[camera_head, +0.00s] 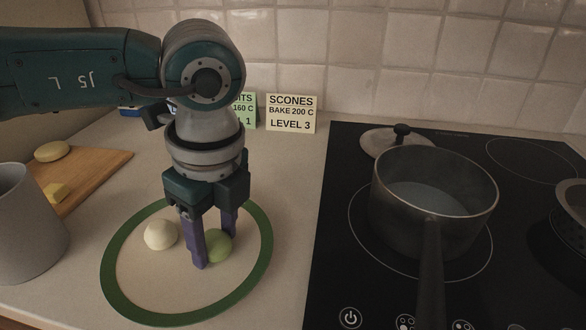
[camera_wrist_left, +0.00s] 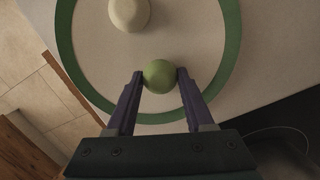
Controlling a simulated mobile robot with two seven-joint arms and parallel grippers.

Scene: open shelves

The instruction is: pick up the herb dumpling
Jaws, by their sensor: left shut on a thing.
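The herb dumpling (camera_head: 219,246) is a small green ball inside a green ring marked on the counter. My left gripper (camera_head: 212,250) points down with its purple fingers on either side of the dumpling and is shut on it. In the left wrist view the dumpling (camera_wrist_left: 159,76) sits between the two fingertips (camera_wrist_left: 159,77). A white dumpling (camera_head: 161,235) rests inside the same ring to the left, apart from the fingers; it also shows in the left wrist view (camera_wrist_left: 129,13). I cannot tell whether the green dumpling is clear of the counter. My right gripper is not in view.
A pot (camera_head: 434,205) with liquid stands on the black hob (camera_head: 335,270) at right, its handle toward me. A lid (camera_head: 398,140) lies behind it. A grey container (camera_head: 24,225) and a wooden board (camera_head: 95,165) are at left. Recipe cards (camera_head: 291,113) stand at the back.

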